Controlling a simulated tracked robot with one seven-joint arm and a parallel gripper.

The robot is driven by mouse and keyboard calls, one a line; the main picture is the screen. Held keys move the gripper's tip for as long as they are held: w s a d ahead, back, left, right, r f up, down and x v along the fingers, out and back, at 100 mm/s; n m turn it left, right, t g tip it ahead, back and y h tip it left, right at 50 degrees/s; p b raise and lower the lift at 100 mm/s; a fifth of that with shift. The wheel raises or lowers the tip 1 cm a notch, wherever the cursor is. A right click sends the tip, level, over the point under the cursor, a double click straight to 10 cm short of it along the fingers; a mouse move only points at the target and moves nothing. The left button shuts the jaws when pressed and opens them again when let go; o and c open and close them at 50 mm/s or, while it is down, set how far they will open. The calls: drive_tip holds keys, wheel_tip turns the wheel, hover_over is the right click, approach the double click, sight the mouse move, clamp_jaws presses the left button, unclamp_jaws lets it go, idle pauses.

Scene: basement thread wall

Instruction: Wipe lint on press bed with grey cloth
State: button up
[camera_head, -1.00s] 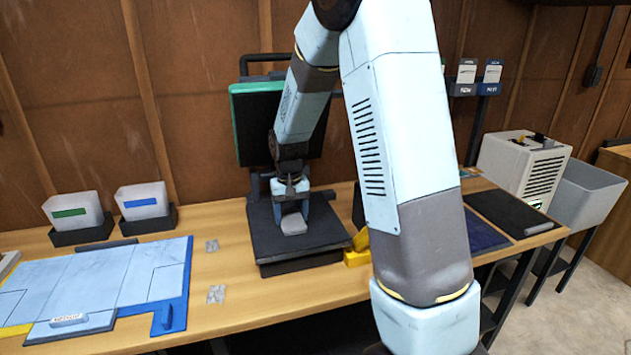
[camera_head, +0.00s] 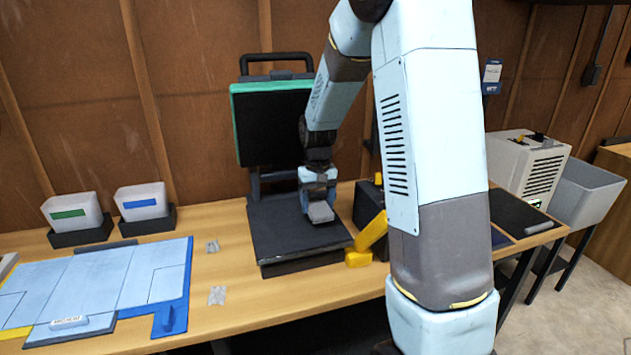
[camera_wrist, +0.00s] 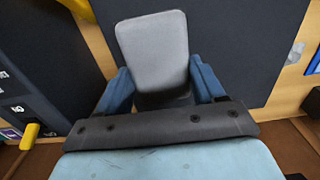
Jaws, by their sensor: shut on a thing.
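The press bed (camera_head: 280,235) is a dark flat plate on the wooden bench, below the raised black and green press lid (camera_head: 272,120). My gripper (camera_head: 319,195) is shut on the grey cloth (camera_head: 321,212), a small pale pad, over the right part of the bed. In the wrist view the cloth (camera_wrist: 152,45) sits between the two blue fingers of my gripper (camera_wrist: 162,85), with the dark bed (camera_wrist: 235,50) around it. The cloth looks low over or on the bed; contact is hard to tell. I cannot make out lint on the bed.
A yellow lever (camera_head: 370,238) stands just right of the bed. A blue board (camera_head: 110,285) lies left, with two small grey scraps (camera_head: 216,295) (camera_head: 212,246) between. Two labelled bins (camera_head: 142,202) (camera_head: 73,211) stand behind. A white machine (camera_head: 525,165) and grey bin (camera_head: 585,195) are at right.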

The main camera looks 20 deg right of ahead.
drive_tip(key=shift+r, duration=2.75)
